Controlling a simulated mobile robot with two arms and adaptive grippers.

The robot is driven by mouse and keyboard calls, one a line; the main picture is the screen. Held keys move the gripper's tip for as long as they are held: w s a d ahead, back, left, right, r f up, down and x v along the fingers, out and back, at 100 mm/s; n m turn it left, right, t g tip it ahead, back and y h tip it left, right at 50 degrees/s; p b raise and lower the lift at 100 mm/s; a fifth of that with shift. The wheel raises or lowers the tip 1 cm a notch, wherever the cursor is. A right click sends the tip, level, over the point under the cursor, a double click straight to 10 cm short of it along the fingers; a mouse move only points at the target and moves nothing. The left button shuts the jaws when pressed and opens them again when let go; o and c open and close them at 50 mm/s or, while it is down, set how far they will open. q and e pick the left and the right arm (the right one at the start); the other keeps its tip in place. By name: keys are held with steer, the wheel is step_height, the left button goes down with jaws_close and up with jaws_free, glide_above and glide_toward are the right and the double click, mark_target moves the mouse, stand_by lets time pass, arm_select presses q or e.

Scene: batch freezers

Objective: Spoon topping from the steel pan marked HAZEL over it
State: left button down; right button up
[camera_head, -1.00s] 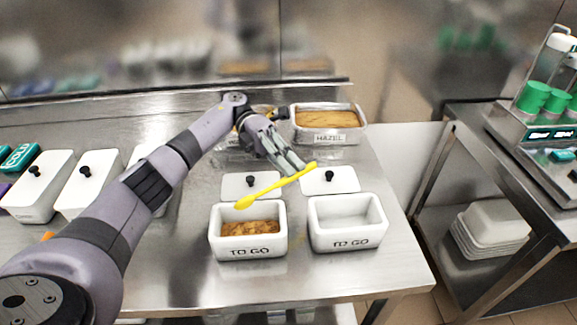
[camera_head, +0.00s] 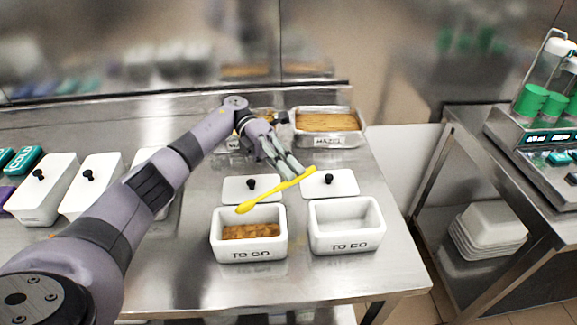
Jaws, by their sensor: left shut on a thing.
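My left gripper (camera_head: 281,166) is shut on a yellow spoon (camera_head: 277,190). The spoon's bowl end hangs over the back left edge of the left white TO GO tub (camera_head: 249,252). That tub holds a layer of brown topping (camera_head: 250,231). The right TO GO tub (camera_head: 345,236) looks empty. The steel pan marked HAZEL (camera_head: 329,140) stands at the back right of the counter, filled with brown topping (camera_head: 328,122). Another pan behind my left gripper is mostly hidden. My right gripper is not in view.
Two white lids with black knobs, the left lid (camera_head: 252,189) and the right lid (camera_head: 330,183), lie behind the tubs. Several lidded white tubs (camera_head: 44,203) stand at the left. The steel counter (camera_head: 200,272) is clear around the front. A gap separates it from the right-hand table.

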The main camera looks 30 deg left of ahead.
arm_select(q)
steer(key=r+t+y+p, duration=0.1)
steer(key=y+p, duration=0.2)
steer(key=p, duration=0.2)
steer(key=s+d+r+t+y+p, duration=0.1)
steer(key=t+y+p, duration=0.1)
steer(key=p, duration=0.3)
steer(key=r+t+y+p, duration=0.1)
steer(key=t+y+p, duration=0.1)
steer(key=y+p, duration=0.2)
steer(key=shift+s+d+r+m+p, duration=0.15)
steer(key=shift+d+r+m+p, duration=0.2)
steer(key=shift+p, duration=0.4)
steer(key=shift+s+d+f+t+y, duration=0.15)
steer(key=shift+d+t+y, duration=0.1)
steer(key=shift+t+y, duration=0.2)
steer(key=shift+s+d+f+t+y, duration=0.1)
steer(key=shift+d+t+y, duration=0.1)
steer(key=shift+t+y, duration=0.25)
steer(key=shift+s+d+r+m+t+y+p, duration=0.2)
steer(key=shift+r+t+y, duration=0.15)
steer(key=shift+r+y, duration=0.35)
steer(key=shift+s+d+r+m+t+y+p, duration=0.1)
steer(key=shift+d+r+t+y+p, duration=0.2)
steer(key=shift+r+y, duration=0.4)
steer(key=shift+a+f, duration=0.1)
